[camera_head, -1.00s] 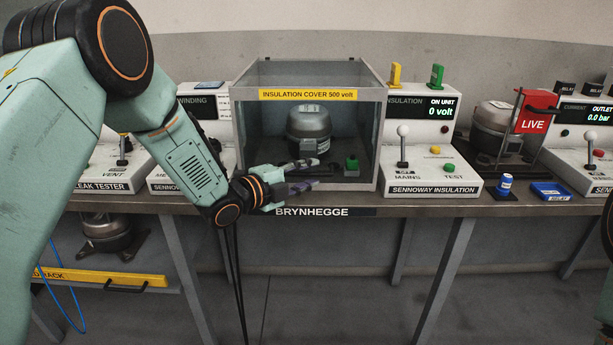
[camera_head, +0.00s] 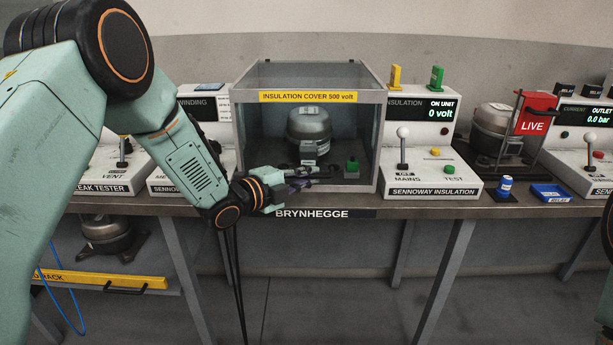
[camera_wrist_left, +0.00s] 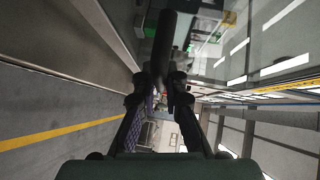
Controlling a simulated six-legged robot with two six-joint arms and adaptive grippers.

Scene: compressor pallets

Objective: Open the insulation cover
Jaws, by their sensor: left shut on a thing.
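The insulation cover (camera_head: 307,96) is a grey-framed clear box with a yellow label, standing down on the bench. A compressor (camera_head: 309,124) and a green block (camera_head: 351,164) show through its front. My left gripper (camera_head: 312,173) is at the lower front of the cover, its fingers pointing right and closed on the cover's dark handle. In the left wrist view the handle (camera_wrist_left: 166,42) is a dark bar running between the fingertips (camera_wrist_left: 163,82). The fingers hide part of the handle in the head view. My right gripper is not in view.
The insulation unit (camera_head: 433,150), reading 0 volt, stands just right of the cover with a white-knobbed lever (camera_head: 403,133). The winding tester (camera_head: 205,100) is at the left. The floor in front is clear.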

